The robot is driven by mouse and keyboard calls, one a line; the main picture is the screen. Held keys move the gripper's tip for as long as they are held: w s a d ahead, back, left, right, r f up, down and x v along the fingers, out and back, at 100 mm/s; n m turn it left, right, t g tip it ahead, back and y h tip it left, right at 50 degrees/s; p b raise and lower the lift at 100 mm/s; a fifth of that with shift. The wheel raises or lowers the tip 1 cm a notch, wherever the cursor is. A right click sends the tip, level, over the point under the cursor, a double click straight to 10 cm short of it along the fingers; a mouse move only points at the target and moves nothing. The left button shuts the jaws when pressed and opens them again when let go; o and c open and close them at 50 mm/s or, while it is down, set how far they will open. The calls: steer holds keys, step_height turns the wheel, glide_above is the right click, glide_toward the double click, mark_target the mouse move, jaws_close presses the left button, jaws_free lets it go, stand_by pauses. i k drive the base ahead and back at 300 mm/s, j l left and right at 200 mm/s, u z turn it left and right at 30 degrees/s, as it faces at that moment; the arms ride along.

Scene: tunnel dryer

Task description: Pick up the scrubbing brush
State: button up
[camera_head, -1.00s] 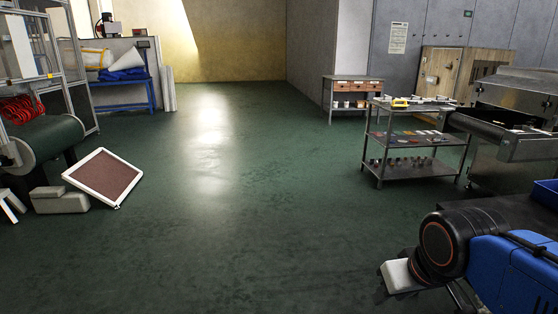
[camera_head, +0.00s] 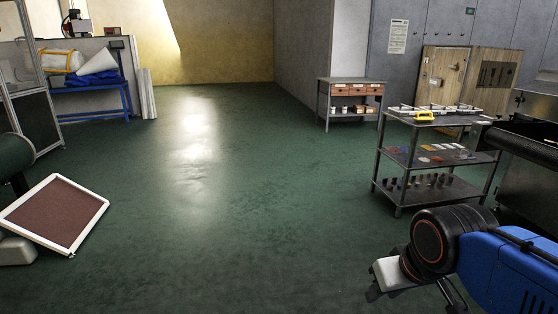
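I cannot make out a scrubbing brush anywhere in the head view. A small yellow item (camera_head: 424,115) lies on the top shelf of the metal cart (camera_head: 399,162) at the right, too small to tell what it is. My gripper (camera_head: 374,292) is at the lower right, at the end of my blue and black arm. Its fingers are too small and dark to show whether they are open or shut. Nothing visible hangs from it. The cart stands beyond my gripper, apart from it.
A metal machine (camera_head: 531,172) stands at the right edge. A small bench with drawers (camera_head: 349,91) stands at the back. A white-framed screen (camera_head: 56,212) leans at the lower left. A blue table (camera_head: 92,99) is at the far left. The middle floor is clear.

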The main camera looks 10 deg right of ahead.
mark_target(417, 120)
steer(key=i+l, duration=0.1)
steer(key=i, duration=0.75)
steer(key=i+l, duration=0.1)
steer(key=i, duration=0.75)
steer(key=i+l, duration=0.6)
steer(key=i, duration=0.15)
steer(key=i+l+z, duration=0.1)
steer(key=i+l, duration=0.5)
steer(key=i, duration=0.1)
